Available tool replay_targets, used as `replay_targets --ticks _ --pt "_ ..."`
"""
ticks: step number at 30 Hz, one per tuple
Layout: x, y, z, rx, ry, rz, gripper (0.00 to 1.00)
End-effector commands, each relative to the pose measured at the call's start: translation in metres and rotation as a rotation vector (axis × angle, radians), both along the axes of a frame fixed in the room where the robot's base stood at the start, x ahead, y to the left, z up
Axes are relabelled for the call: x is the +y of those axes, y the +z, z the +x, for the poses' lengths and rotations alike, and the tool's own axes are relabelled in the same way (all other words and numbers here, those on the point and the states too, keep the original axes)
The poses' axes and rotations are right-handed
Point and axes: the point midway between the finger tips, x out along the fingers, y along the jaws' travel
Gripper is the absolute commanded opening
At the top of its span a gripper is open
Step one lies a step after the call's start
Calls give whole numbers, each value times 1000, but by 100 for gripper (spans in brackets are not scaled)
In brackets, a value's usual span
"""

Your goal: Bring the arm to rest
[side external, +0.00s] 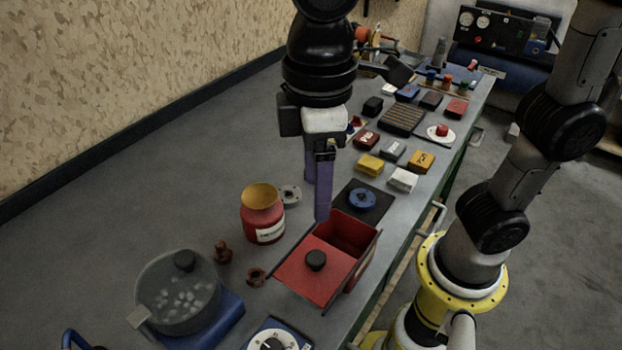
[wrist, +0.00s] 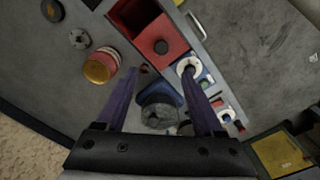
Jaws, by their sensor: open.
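My gripper (side external: 317,198) hangs above the grey workbench (side external: 190,160), pointing down, with its two purple fingers apart and nothing between them. In the side view its fingers appear between a red jar with a yellow lid (side external: 262,222) and an open red box (side external: 318,272). How high the fingertips are above the bench is hard to tell. In the wrist view my gripper (wrist: 160,76) has its fingers spread at either side of the lower middle, and the pot shows between and beyond them.
A lidded pot (side external: 178,295) stands on a blue base at the front left. A blue disc on a dark plate (side external: 361,200) lies beyond the red box. Several small blocks, a ribbed dark tray (side external: 403,120) and other parts crowd the far end. The bench's left side is clear.

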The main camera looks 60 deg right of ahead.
Motion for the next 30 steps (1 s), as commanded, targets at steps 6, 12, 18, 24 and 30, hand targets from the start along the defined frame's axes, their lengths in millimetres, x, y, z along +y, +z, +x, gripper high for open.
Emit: replay_targets --ticks 6,12,18,24,30 --pt "-59 19 10 -68 -196 52 69" --pt "-139 13 -11 -205 -481 115 69" --pt "-186 -18 -41 -365 -710 156 69" --pt "-194 -45 -50 -438 -761 176 69" --pt "-193 -46 -43 -465 -761 189 69"
